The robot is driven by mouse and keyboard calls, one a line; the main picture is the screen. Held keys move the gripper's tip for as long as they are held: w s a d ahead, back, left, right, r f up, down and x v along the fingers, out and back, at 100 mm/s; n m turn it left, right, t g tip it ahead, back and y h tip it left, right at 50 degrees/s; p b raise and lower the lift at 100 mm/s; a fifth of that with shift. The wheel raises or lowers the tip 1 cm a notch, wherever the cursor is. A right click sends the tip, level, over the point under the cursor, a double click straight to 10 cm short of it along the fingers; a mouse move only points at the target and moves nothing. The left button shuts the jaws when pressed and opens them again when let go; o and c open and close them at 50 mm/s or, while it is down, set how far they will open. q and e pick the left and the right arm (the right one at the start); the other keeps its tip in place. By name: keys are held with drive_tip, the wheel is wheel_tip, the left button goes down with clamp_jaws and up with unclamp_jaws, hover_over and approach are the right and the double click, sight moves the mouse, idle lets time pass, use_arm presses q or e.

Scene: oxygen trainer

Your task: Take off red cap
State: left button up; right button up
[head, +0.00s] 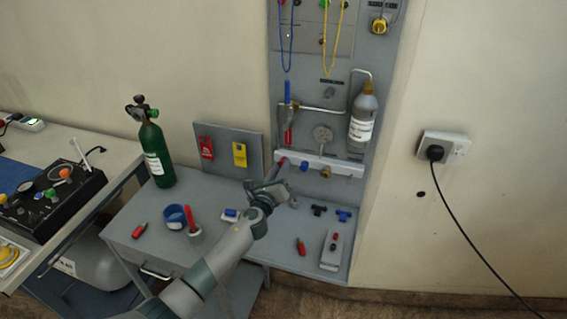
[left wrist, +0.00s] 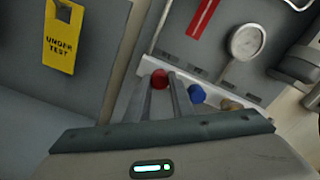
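The red cap (left wrist: 159,79) sits on the white rail at the foot of the grey wall panel, left of a blue cap (left wrist: 197,93). In the head view the blue cap (head: 304,166) shows on the rail, and the red one is mostly hidden by my gripper. My left gripper (head: 280,166) reaches the rail. In the left wrist view its two fingers (left wrist: 161,84) stand apart, one on each side of the red cap. The cap nearly fills the gap; whether the fingers press on it I cannot tell. My right gripper is in neither view.
A brass-coloured cap (head: 326,172) is right of the blue one. A gauge (head: 323,134) and a bottle (head: 363,118) are on the panel above. A green cylinder (head: 155,153), a blue tape roll (head: 174,217) and small tools stand on the grey bench (head: 150,262).

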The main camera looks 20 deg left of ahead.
use_arm(q)
clamp_jaws()
drive_tip(key=n+b, duration=0.1)
drive_tip(key=n, duration=0.2)
drive_tip(key=shift+n, duration=0.3)
drive_tip(key=shift+n, duration=1.6)
